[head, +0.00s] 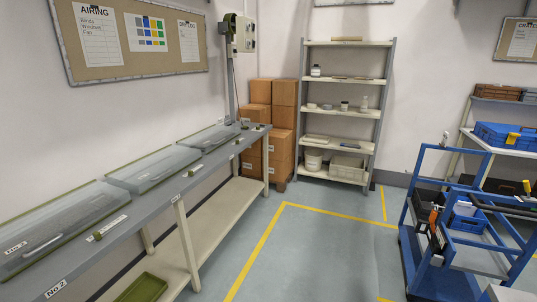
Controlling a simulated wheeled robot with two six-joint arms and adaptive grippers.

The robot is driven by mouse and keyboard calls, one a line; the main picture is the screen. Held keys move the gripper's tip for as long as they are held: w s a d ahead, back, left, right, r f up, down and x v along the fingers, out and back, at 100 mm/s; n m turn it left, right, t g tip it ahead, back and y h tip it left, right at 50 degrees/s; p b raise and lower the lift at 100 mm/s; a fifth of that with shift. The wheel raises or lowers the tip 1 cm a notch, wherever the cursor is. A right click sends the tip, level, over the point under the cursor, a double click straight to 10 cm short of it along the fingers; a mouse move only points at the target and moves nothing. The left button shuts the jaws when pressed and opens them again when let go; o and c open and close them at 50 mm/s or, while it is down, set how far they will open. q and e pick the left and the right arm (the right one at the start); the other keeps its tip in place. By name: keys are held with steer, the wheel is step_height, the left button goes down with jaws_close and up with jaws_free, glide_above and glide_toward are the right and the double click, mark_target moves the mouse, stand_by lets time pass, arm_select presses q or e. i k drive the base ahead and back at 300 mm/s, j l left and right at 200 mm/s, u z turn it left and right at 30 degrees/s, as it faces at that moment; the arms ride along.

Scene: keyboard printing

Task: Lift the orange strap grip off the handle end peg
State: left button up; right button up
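A small orange item (433,219), which looks like the orange strap grip, shows on the left side of the blue cart (422,183) at the right. It hangs or stands among dark and white items by the cart's upright bars. It is too small to tell how it is held or whether a peg passes through it. A small pale upright piece (446,137) stands at the cart's top bar; I cannot tell whether it is the handle end peg. Neither of my grippers shows in the head view.
A long grey bench (150,209) with clear-lidded trays runs along the left wall. A shelf rack (347,80) and stacked cartons (284,93) stand at the back. Blue crates (505,135) sit on a rack at the right. The grey floor (325,255) in the middle is clear.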

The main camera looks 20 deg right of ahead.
mark_target(434, 213)
steer(key=i+l+z, duration=0.2)
steer(key=i+z, duration=0.2)
steer(key=i+l+z, duration=0.1)
steer(key=i+z, duration=0.65)
steer(key=i+j+z, duration=0.15)
steer(key=i+z, duration=0.2)
steer(key=i, duration=0.05)
